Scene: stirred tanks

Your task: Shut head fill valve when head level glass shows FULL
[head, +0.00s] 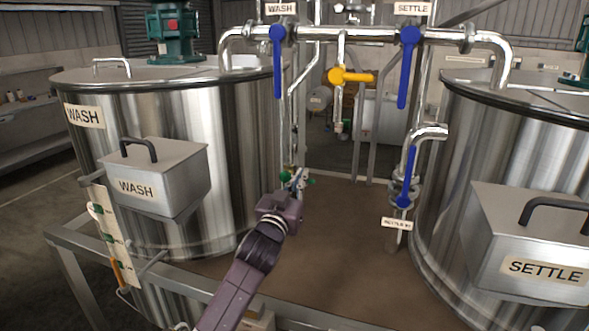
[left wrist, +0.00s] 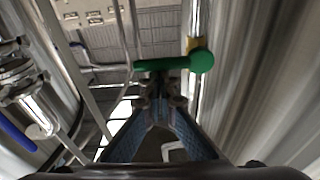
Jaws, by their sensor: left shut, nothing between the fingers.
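My left gripper (head: 291,188) is shut and empty, reaching up between the two tanks. In the left wrist view its fingertips (left wrist: 161,90) meet just below a green lever handle (left wrist: 172,63), close to it or touching; I cannot tell which. The lever lies crosswise to a vertical pipe with a brass fitting (left wrist: 195,43). Only small green parts of this valve (head: 309,181) show in the head view. I see no tag naming it as the head fill valve. No level glass marked head can be made out. My right gripper is out of view.
The WASH tank (head: 185,115) stands left, with a level gauge board (head: 104,232) and a box on its side. The SETTLE tank (head: 510,150) stands right. Blue-handled valves (head: 278,60) (head: 408,65) and a yellow-handled valve (head: 350,76) hang on overhead pipes.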

